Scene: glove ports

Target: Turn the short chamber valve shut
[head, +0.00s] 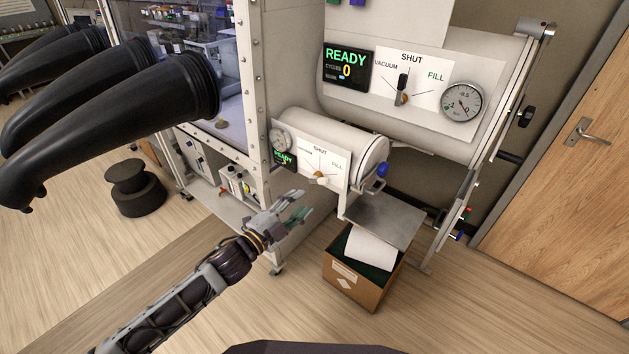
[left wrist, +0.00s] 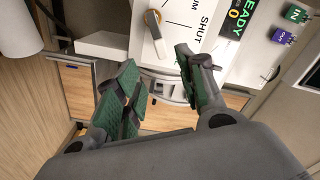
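The short chamber (head: 335,131) is the smaller white cylinder in the middle of the head view. Its white front panel (head: 335,172) carries SHUT at the top and FILL at the right. The valve (head: 319,178) is a small pale lever with an orange part; the left wrist view shows it too (left wrist: 154,24). The lever lies across the panel, not pointing up to SHUT; I cannot tell which end is its pointer. My left gripper (head: 296,213) is open and empty, below and in front of the panel; its green-padded fingers (left wrist: 160,85) are apart. My right gripper is out of view.
The large chamber (head: 430,55) with its own black-handled valve (head: 402,87) stands above and behind. A metal shelf (head: 385,220) and a cardboard box (head: 352,285) are below right. Black gloves (head: 130,125) jut out at left.

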